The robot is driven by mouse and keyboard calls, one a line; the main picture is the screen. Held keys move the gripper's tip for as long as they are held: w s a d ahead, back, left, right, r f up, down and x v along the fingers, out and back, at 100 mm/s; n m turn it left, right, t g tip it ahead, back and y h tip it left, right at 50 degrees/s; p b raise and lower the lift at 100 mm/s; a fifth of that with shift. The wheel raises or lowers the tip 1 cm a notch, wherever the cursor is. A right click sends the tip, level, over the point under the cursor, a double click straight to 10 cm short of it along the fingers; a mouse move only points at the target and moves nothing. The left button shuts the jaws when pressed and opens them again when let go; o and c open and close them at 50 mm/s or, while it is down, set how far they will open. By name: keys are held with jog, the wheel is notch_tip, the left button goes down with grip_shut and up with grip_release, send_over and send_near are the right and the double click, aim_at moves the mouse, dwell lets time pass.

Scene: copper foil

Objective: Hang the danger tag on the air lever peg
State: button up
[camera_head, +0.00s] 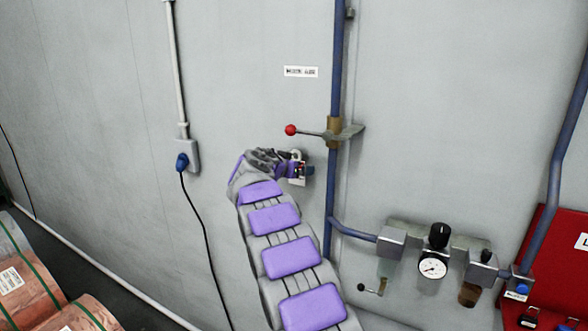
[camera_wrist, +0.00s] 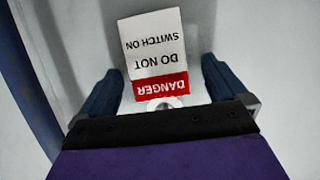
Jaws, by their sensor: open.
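The danger tag (camera_wrist: 158,55) is white with a red DANGER band and reads upside down in the wrist view. Its pale ring end (camera_wrist: 165,103) is nearest my gripper's palm. My gripper (camera_wrist: 160,70) is open, with one blue finger on either side of the tag. A gap shows at the right finger; the left finger is close to the tag. In the head view, the tag (camera_head: 297,174) is at my gripper (camera_head: 304,169), below the air lever (camera_head: 312,133) with its red ball. What supports the tag is unclear. I cannot make out the peg.
A blue vertical pipe (camera_head: 338,60) carries the lever valve (camera_head: 334,130), just right of my gripper. A label (camera_head: 301,72) is on the wall above. A pressure gauge (camera_head: 432,267) and a red board (camera_head: 550,265) are at lower right. A socket with a cable (camera_head: 187,157) is at left.

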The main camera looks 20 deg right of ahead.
jog(key=v, duration=1.7)
jog(key=s+d+f+n+g+y, duration=0.15)
jog(key=s+f, duration=0.25)
jog(key=s, duration=0.4)
jog(key=s+d+f+n+g+y+b, duration=0.1)
jog(key=s+f+g, duration=0.15)
jog(key=s, duration=0.45)
jog(key=s+d+f+n+g+y, duration=0.1)
jog(key=s+f, duration=0.3)
jog(key=s, duration=0.4)
jog(key=s+a+f+n+g+y, duration=0.1)
jog(key=s+a+f, duration=0.3)
jog(key=s, duration=0.6)
jog(key=s+a+f+n+g+y, duration=0.2)
jog(key=s+a+f+n+y, duration=0.1)
jog(key=s, duration=0.7)
jog(key=s+a+f+n+g+y, duration=0.2)
jog(key=s+a+f+n+y, duration=0.1)
jog(key=s+a+f, duration=0.4)
jog(key=s, duration=0.3)
jog(key=shift+f+b, duration=0.25)
jog(key=shift+b, duration=0.15)
